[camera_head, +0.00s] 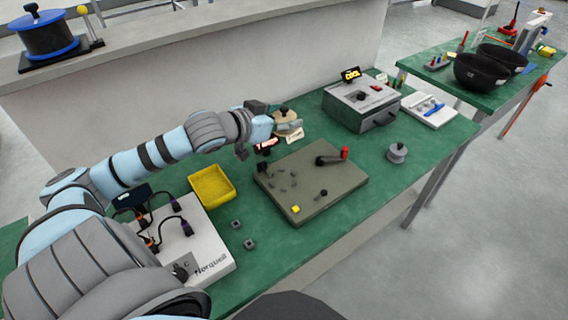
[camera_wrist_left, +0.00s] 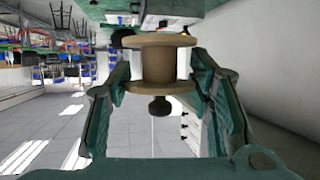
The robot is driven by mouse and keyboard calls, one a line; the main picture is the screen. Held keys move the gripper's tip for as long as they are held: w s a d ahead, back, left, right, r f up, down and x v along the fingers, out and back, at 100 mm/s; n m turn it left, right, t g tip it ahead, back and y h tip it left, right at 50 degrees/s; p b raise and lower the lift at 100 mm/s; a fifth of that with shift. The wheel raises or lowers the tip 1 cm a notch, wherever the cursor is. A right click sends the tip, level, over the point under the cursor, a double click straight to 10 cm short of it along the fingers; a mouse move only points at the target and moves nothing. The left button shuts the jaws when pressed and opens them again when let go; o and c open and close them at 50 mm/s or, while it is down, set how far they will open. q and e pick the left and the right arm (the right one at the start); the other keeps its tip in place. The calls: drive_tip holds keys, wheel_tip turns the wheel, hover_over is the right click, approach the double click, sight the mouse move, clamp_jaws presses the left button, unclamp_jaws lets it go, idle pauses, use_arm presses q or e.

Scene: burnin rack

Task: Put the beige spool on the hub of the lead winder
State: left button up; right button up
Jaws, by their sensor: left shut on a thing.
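My left gripper (camera_head: 286,121) is shut on the beige spool (camera_head: 284,116), above the back of the green bench. In the left wrist view the spool (camera_wrist_left: 160,65) sits between the two fingers, both flanges showing, with a dark knob (camera_wrist_left: 159,106) at its lower end. The flat olive-grey board (camera_head: 318,190) with a red-tipped black crank (camera_head: 332,158) lies in front and to the right of the gripper; it looks like the lead winder. Small dark posts stand on it; which is the hub I cannot tell. My right gripper is not in view.
A grey spool (camera_head: 397,153) stands on the bench right of the board. A grey box (camera_head: 361,105) is behind it, beside a white tray (camera_head: 430,110). A yellow bin (camera_head: 212,186) and a white cabled unit (camera_head: 190,245) are at left. A low wall (camera_head: 330,50) runs behind.

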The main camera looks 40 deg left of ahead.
sight(282, 181)
use_arm(q)
drive_tip(key=f+b, duration=0.2)
drive_tip(key=f, duration=0.4)
drive_tip(key=f+b, duration=0.2)
drive_tip(key=f, duration=0.4)
drive_tip(key=f+b, duration=0.2)
drive_tip(key=f, duration=0.5)
drive_tip(key=shift+s+f, duration=0.1)
drive_tip(key=shift+s, duration=0.3)
drive_tip(key=o, duration=1.1)
drive_tip(key=shift+r, duration=0.2)
